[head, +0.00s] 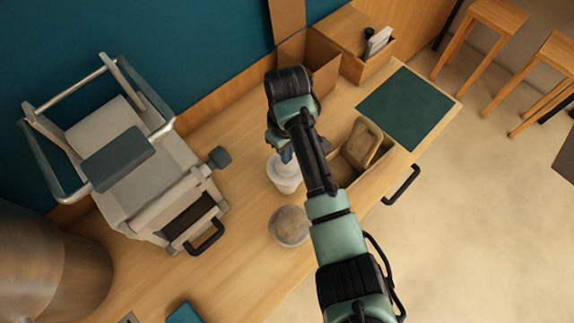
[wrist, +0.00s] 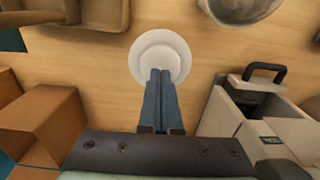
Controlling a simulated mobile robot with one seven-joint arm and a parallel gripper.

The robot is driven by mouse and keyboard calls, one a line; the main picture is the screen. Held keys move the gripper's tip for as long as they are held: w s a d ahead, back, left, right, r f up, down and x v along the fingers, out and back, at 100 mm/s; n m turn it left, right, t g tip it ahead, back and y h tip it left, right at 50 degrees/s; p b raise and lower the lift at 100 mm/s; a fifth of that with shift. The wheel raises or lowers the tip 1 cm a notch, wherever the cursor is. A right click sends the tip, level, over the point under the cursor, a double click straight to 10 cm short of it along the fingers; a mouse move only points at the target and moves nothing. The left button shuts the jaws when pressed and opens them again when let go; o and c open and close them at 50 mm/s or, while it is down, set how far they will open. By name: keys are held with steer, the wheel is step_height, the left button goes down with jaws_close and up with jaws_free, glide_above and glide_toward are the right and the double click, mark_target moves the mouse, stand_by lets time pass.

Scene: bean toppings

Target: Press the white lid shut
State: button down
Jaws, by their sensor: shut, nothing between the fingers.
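A white lid (wrist: 160,50) shows as a pale round disc in the wrist view. In the head view the white lidded cup (head: 284,176) stands on the wooden counter, partly hidden behind my arm. My gripper (wrist: 160,74) is shut and empty, with its fingertips over the near part of the lid. In the head view my gripper (head: 285,152) is just above the cup. I cannot tell whether the fingertips touch the lid, or whether the lid is fully seated.
A round bowl (head: 289,226) stands in front of the cup. A grey machine (head: 150,165) with a black handle is to the left. A wooden tray (head: 347,172) holding a tan container (head: 362,143) is to the right. A dark green mat (head: 406,108) lies farther right.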

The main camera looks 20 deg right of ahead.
steer(key=shift+f+b, duration=0.45)
steer(key=shift+f, duration=0.45)
step_height(320, 180, up, 5)
steer(key=p, duration=0.5)
steer(key=shift+f, duration=0.15)
